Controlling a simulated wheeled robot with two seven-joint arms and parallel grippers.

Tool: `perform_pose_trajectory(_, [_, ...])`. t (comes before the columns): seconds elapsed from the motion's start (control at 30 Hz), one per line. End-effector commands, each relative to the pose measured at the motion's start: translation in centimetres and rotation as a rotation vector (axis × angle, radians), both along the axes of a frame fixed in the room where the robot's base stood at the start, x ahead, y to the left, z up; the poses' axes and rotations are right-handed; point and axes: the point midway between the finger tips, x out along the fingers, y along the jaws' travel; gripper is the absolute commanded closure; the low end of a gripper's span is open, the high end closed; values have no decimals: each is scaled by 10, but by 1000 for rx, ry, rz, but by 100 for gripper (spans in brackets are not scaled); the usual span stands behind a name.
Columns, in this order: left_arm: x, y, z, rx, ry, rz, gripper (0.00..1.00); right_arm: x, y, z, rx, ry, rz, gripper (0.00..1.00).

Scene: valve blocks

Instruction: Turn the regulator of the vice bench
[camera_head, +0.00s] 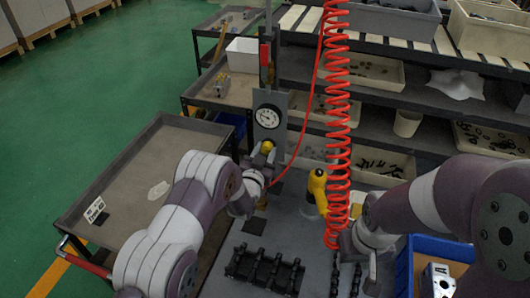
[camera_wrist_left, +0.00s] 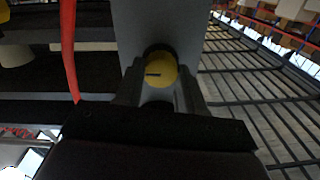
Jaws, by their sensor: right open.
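The regulator is a round yellow knob (camera_head: 267,146) on a grey upright panel, below a white dial gauge (camera_head: 268,117). My left gripper (camera_head: 262,158) is at the knob. In the left wrist view, the knob (camera_wrist_left: 161,70) with a dark slot mark sits between the two dark fingertips (camera_wrist_left: 160,88). The fingers are open, and grey panel shows between them and the knob. My right gripper (camera_head: 360,270) is open, low over the bench near black valve parts at right. Its far finger is partly hidden.
A red coiled hose (camera_head: 338,120) hangs just left of my right arm. A yellow-and-black tool (camera_head: 317,190) stands on the bench. Black valve blocks (camera_head: 265,268) lie in front. A blue bin (camera_head: 432,250) is at right.

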Motion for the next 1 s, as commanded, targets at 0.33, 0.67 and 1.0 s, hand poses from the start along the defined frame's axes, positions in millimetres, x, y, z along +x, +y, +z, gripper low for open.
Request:
perform_pose_trajectory(0.33, [-1, -1, -1, 9, -4, -2, 92, 0, 0, -2, 0, 0, 0, 57])
perform_pose_trajectory(0.67, [-1, -1, -6, 151, -50, -2, 92, 0, 0, -26, 0, 0, 0, 57])
perform_pose_trajectory(1.0, [-1, -1, -7, 448, -146, -1, 92, 0, 0, -67, 0, 0, 0, 57])
